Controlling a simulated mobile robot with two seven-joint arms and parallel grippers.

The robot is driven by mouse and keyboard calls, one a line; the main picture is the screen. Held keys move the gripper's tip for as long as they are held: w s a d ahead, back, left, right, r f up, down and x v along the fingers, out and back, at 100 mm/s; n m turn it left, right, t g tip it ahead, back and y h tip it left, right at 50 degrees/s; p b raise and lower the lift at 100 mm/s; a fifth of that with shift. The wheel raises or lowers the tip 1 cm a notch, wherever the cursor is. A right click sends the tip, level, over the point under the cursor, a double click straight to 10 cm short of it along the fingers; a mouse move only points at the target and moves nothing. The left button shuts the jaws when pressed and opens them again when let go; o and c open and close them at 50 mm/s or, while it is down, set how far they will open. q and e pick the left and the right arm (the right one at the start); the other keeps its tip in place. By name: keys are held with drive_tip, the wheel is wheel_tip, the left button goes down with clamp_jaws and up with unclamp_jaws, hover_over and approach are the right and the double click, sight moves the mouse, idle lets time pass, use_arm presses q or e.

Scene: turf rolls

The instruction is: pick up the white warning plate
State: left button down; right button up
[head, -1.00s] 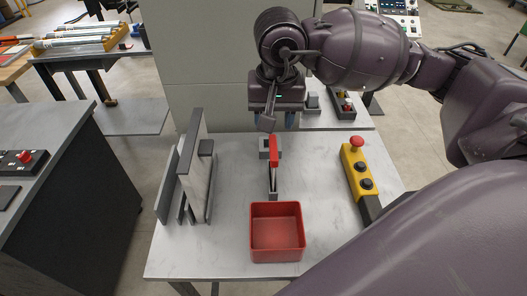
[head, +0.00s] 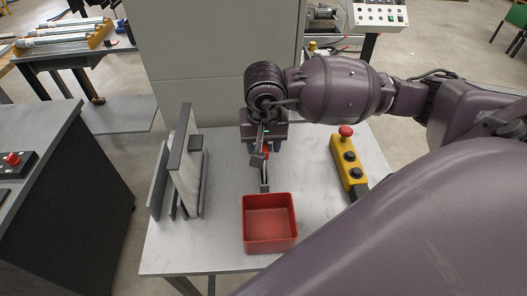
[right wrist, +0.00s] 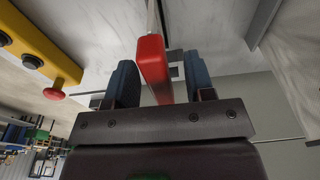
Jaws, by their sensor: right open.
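A thin upright piece with a red grip (head: 267,153) stands edge-on in a small grey holder (head: 265,187) on the table; I take it for the white warning plate, but its face is turned from view. My right gripper (head: 264,147) is above it, pointing down, and partly hides it. In the right wrist view the red grip (right wrist: 153,65) lies between the two blue fingers of my open right gripper (right wrist: 160,62), with gaps visible on both sides. A thin pale edge continues beyond the red part. My left gripper is not in view.
An open, empty red bin (head: 270,222) stands in front of the holder. A rack with upright grey panels (head: 185,165) is to the left. A yellow button box (head: 347,160) with a red knob is to the right. Bare tabletop (head: 222,215) lies between rack and bin.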

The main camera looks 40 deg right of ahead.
drive_tip(key=shift+f, duration=0.25)
drive_tip(key=shift+c, duration=0.5)
clamp_jaws()
drive_tip(key=shift+r, duration=0.1)
